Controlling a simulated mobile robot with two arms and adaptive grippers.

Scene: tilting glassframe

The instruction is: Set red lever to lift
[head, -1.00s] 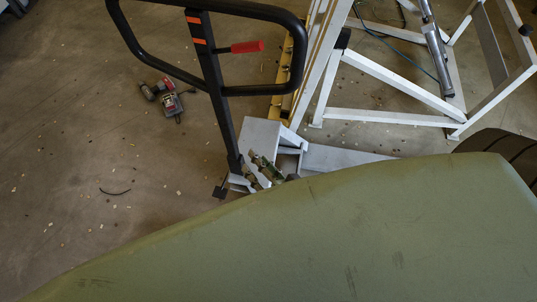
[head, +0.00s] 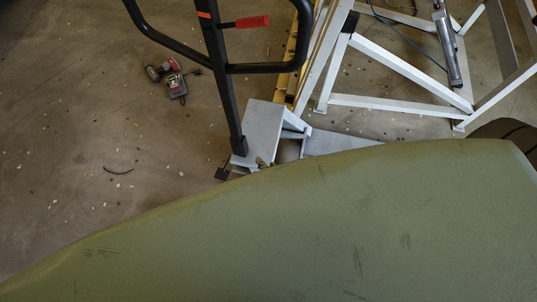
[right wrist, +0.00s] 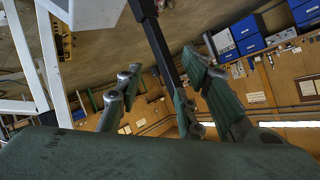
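The red lever (head: 252,22) is a short red grip on a thin rod. It sticks out to the right from a black upright post (head: 222,85) inside a bent black handle frame (head: 263,68), near the top of the head view. The lever is not visible there. My left gripper is out of view.
A white glassframe stand (head: 400,72) stands at the right with a grey cylinder (head: 446,48). A white base plate (head: 258,130) lies at the post's foot. A red and black power tool (head: 172,78) lies on the floor left of the post.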

